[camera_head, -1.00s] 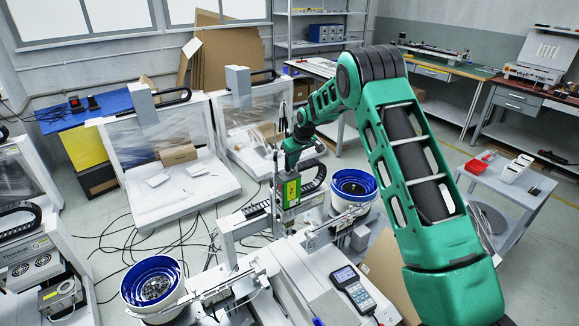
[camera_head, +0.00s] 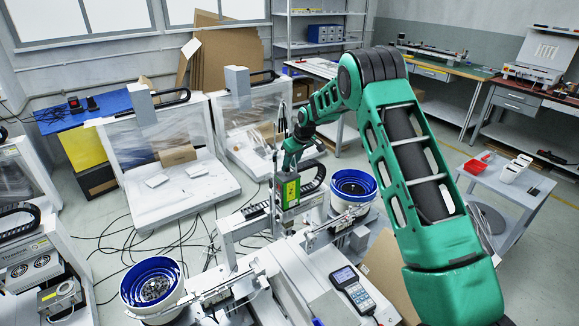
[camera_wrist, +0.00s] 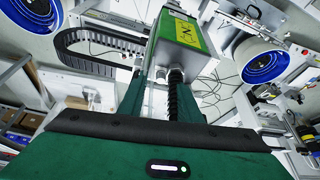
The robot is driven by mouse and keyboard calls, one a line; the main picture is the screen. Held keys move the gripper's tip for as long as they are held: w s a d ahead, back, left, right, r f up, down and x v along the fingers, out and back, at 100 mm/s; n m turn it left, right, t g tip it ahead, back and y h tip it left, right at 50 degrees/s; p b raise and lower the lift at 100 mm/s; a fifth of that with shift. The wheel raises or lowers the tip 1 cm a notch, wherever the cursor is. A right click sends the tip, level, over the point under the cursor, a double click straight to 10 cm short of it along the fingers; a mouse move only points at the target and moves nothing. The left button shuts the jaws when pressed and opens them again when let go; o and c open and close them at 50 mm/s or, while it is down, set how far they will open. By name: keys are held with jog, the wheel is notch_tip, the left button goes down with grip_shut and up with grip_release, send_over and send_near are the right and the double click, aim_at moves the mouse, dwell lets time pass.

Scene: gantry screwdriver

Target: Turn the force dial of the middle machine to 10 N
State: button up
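The middle machine is a white gantry (camera_head: 225,232) in the foreground with a green and yellow screwdriver unit (camera_head: 289,192) upright on it. In the wrist view the unit (camera_wrist: 186,42) is close, with a yellow face and a black "N" mark. My gripper (camera_head: 290,160) is at the top of the unit, very close to it. I cannot make out the force dial; my gripper and the unit's body may hide it. In the wrist view my green hand fills the bottom, with dark green parts reaching up beside the unit. Whether the fingers touch anything is unclear.
Blue-rimmed feeder bowls stand left (camera_head: 150,284) and right (camera_head: 353,186) of the gantry. A handheld controller (camera_head: 353,288) lies on the machine's white base. A black cable chain (camera_wrist: 98,42) runs beside the unit. Cables cover the floor behind; other machines stand farther back.

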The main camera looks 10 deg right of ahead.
jog(key=v, duration=1)
jog(key=shift+r, duration=0.35)
jog(key=shift+s, duration=0.15)
jog(key=s+d+r+m+g+h, duration=0.15)
jog(key=s+d+r, duration=0.3)
jog(key=s, duration=0.45)
jog(key=s+d+r+m, duration=0.3)
jog(key=s+d, duration=0.2)
jog(key=s, duration=0.4)
jog(key=s+d+r+m+h, duration=0.15)
jog(key=s+d+r, duration=0.3)
jog(key=s, duration=0.45)
jog(key=s+f+m+g, duration=0.1)
jog(key=s+f+m, duration=0.1)
jog(key=s, duration=1.4)
jog(key=s+f+m+g+y, duration=0.1)
jog(key=s+m, duration=0.3)
jog(key=s, duration=1.2)
jog(key=shift+s+d+f, duration=0.2)
jog(key=shift+s+f, duration=0.1)
jog(key=shift+f, duration=0.1)
jog(key=shift+g, duration=0.25)
